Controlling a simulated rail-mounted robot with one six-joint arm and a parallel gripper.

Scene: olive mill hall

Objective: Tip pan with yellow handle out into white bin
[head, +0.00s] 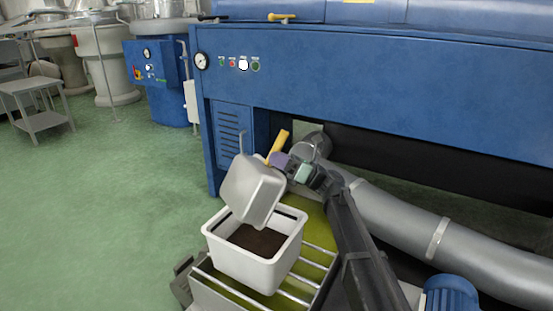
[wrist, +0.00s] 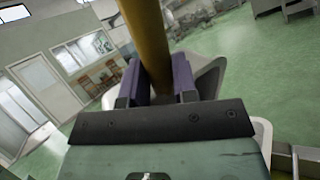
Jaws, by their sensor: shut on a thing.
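The pan (head: 253,192) is a light grey, deep rectangular pan with a yellow handle (head: 279,143). It is steeply tilted above the white bin (head: 247,267), with its underside toward the head camera. My gripper (head: 279,160) is shut on the yellow handle, which also shows between the purple fingers in the wrist view (wrist: 148,45). The white bin stands upright and open, with dark brown material (head: 259,240) lying inside. The inside of the pan is hidden in the head view, so I cannot tell whether anything is in it.
The bin stands on a metal rack with bars (head: 318,247) over a yellow-green surface. A large blue machine (head: 370,90) with a gauge and buttons is behind. A thick grey pipe (head: 440,240) and a blue motor (head: 450,297) are at right. Green floor at left is open.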

